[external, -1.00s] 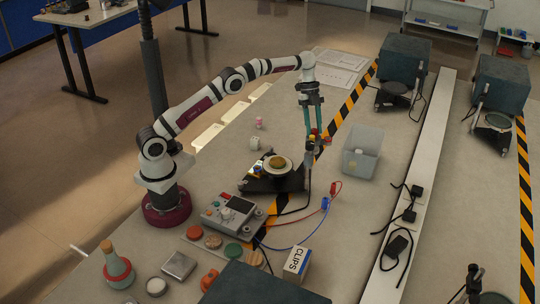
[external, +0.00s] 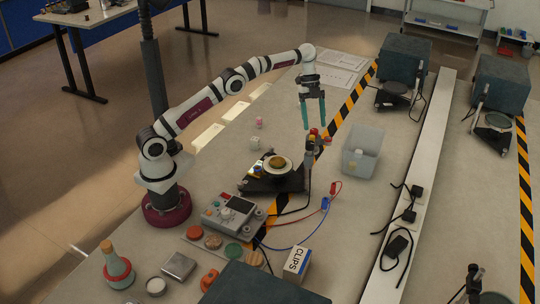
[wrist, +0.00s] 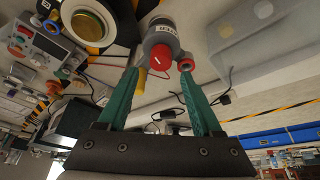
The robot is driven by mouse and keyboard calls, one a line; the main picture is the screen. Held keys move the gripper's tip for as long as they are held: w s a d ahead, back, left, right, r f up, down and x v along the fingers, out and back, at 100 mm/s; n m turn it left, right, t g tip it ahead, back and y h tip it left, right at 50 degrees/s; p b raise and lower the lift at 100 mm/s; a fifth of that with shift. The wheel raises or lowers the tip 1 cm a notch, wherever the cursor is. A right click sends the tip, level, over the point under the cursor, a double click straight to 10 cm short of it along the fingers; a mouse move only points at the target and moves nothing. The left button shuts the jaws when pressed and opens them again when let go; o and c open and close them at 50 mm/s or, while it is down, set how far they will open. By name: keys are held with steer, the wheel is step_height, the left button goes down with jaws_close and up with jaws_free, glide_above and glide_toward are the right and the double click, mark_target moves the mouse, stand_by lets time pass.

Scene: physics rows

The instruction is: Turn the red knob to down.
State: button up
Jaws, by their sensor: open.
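The red knob (wrist: 161,55) is on a grey fitting (wrist: 160,32) with a printed label, seen in the wrist view. A short pale line shows on the knob's face; which way it points is hard to tell. In the external view the fitting's small red and yellow parts (external: 313,132) sit on top of a post, and I cannot tell which red part is the knob. My gripper (external: 314,125) is open and points down, with its two teal fingers just above the fitting. In the wrist view the fingertips (wrist: 158,69) are spread on either side of the knob, with nothing held.
A black stand with a round dish (external: 278,164) is left of the post. A clear bin (external: 361,152) is to the right. A grey control box (external: 230,213) with red and blue cables lies nearer. A yellow part (wrist: 141,83) projects beside the left finger.

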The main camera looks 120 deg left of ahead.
steer(key=shift+r, duration=0.85)
steer(key=w+d+r, duration=0.1)
steer(key=d+r, duration=0.1)
steer(key=d, duration=0.1)
steer(key=w+d+r, duration=0.1)
steer(key=d+r, duration=0.1)
steer(key=d, duration=0.2)
steer(key=w+d+r, duration=0.1)
steer(key=d+r, duration=0.1)
steer(key=d, duration=0.2)
steer(key=shift+w+r, duration=0.3)
steer(key=shift+w, duration=0.1)
steer(key=s+d+n+g+y, duration=0.1)
steer(key=s+d, duration=0.2)
steer(key=d, duration=0.4)
steer(key=s+d+r+g, duration=0.1)
steer(key=s+d, duration=0.2)
steer(key=d, duration=0.4)
steer(key=s+d+n+g+y, duration=0.1)
steer(key=s+d, duration=0.2)
steer(key=d, duration=0.4)
steer(key=s+d+f+y, duration=0.1)
steer(key=s+d+f, duration=0.2)
steer(key=s, duration=0.5)
steer(key=s+d+f+n+y, duration=0.1)
steer(key=s+d+f+y, duration=0.1)
steer(key=s+f, duration=0.3)
steer(key=s+d, duration=0.1)
steer(key=s, duration=0.3)
steer(key=shift+g, duration=0.3)
